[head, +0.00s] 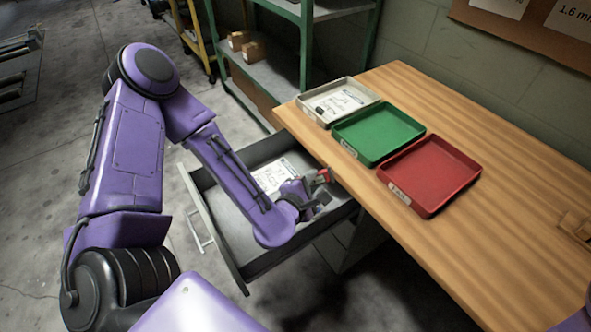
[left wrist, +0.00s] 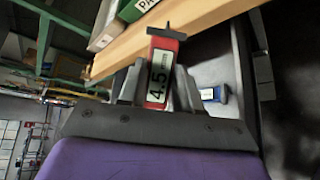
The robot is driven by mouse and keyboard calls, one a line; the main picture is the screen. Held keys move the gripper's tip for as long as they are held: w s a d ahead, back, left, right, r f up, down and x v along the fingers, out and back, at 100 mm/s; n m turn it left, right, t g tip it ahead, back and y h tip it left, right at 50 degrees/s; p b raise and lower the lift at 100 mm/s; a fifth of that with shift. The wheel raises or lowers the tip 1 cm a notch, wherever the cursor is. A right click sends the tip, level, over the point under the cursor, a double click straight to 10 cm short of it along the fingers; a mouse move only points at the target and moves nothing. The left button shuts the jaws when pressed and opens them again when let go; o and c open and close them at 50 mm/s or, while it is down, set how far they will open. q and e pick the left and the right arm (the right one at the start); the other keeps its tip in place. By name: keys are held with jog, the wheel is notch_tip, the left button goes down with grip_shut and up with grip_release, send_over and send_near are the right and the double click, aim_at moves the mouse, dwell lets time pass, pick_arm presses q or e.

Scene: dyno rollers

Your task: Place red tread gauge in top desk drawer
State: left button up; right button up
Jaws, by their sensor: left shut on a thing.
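My left gripper (head: 309,188) is shut on the red tread gauge (head: 322,175), over the open desk drawer (head: 226,205). In the left wrist view the red gauge (left wrist: 162,62) stands between the two fingers, with a white "4.5" label and a dark crosspiece at its end. The drawer is pulled well out from under the desk. A white sheet (head: 272,176) lies in it. In the left wrist view a small blue gauge (left wrist: 213,93) lies on the grey surface beyond the fingers. My right gripper is out of view.
The wooden desk (head: 440,120) holds a grey tray (head: 318,119) with a paper and a small dark item, an empty green tray (head: 378,132) and an empty red tray (head: 430,175). A green-framed shelf (head: 270,75) stands behind the drawer.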

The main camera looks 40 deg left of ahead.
pick_arm(q)
jog(key=s+a+f+n+g+h+p, duration=0.1)
jog(key=s+a+f+n+g+p, duration=0.1)
jog(key=s+a+n+g+p, duration=0.9)
jog(key=shift+t, duration=0.8)
jog(key=w+d+f+b, duration=0.2)
jog(key=f+b, duration=0.1)
jog(key=b, duration=0.3)
jog(key=w+d+f+b, duration=0.2)
jog(key=w+f+b, duration=0.1)
jog(key=b, duration=0.3)
jog(key=w+d+f+b, duration=0.2)
jog(key=f+b, duration=0.2)
jog(key=b, duration=0.3)
jog(key=shift+w, duration=0.3)
notch_tip(320, 180, down, 3)
jog(key=shift+d+r+b, duration=0.1)
jog(key=shift+r+b, duration=0.1)
jog(key=shift+b, duration=0.25)
jog(key=shift+w+f, duration=0.1)
jog(key=shift+f, duration=0.2)
jog(key=o, duration=1)
jog(key=shift+o, duration=0.2)
